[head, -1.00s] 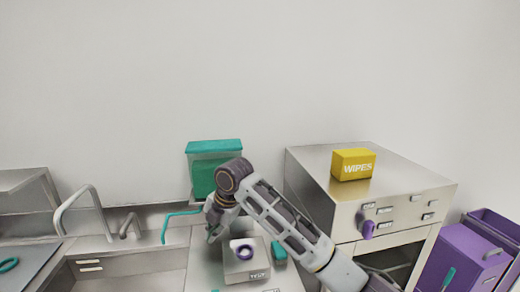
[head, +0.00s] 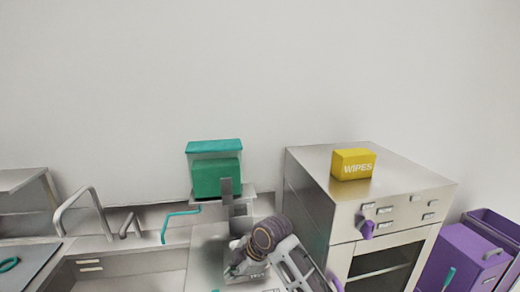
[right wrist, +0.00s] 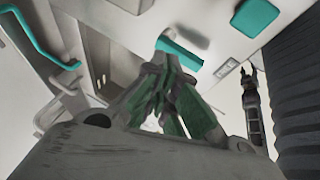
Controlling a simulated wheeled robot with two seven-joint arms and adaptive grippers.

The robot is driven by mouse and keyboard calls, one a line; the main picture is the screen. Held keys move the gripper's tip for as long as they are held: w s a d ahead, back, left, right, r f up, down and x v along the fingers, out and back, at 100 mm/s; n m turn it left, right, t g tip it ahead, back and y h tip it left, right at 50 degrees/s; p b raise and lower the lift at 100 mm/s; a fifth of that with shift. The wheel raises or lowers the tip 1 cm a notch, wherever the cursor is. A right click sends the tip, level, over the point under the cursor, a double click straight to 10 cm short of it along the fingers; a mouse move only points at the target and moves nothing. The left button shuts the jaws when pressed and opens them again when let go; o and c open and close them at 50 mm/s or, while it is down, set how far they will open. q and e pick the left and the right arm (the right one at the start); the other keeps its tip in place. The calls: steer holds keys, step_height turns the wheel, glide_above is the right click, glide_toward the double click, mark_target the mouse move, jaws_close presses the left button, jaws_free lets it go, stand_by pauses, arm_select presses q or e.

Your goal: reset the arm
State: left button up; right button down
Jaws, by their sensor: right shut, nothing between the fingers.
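My right gripper (head: 238,268) is low in the head view, over the front of the grey counter (head: 204,258). Its wrist and arm come in from the lower right. In the right wrist view the right gripper (right wrist: 176,78) shows its dark fingers with green pads, drawn together with nothing held. A small dark jointed part at the right of that view looks like my left gripper (right wrist: 252,78), but its jaws are too small to read. The left arm does not show in the head view.
A teal-lidded green container (head: 216,172) stands at the back of the counter. A steel cabinet (head: 318,200) with a yellow WIPES box (head: 352,164) stands right of my arm. A sink with a faucet (head: 82,205) is at left. Purple bins (head: 470,258) stand far right.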

steer(key=s+d+f+m+h, duration=0.2)
steer(key=s+d+f+m, duration=0.2)
steer(key=s+d+m, duration=0.45)
steer(key=s+d+f+m+t+h, duration=0.1)
steer(key=s+d+f+m, duration=0.45)
steer(key=d, duration=0.55)
steer(key=s+d+f+m+h, duration=0.2)
steer(key=s+d+f+m, duration=0.2)
steer(key=s+d+m, duration=0.45)
step_height(320, 180, down, 35)
steer(key=s+d+n+g+b, duration=0.1)
steer(key=d+n+b, duration=0.1)
steer(key=n, duration=0.1)
steer(key=s+d+f+b, duration=0.1)
steer(key=s+d+f, duration=0.1)
steer(key=s+f, duration=0.8)
steer(key=s+d+f+g+b, duration=0.1)
steer(key=s+f, duration=1)
steer(key=s, duration=0.1)
steer(key=shift+s+d+f, duration=0.25)
steer(key=shift+d, duration=0.1)
steer(key=shift+w+n, duration=0.15)
steer(key=shift+n, duration=0.1)
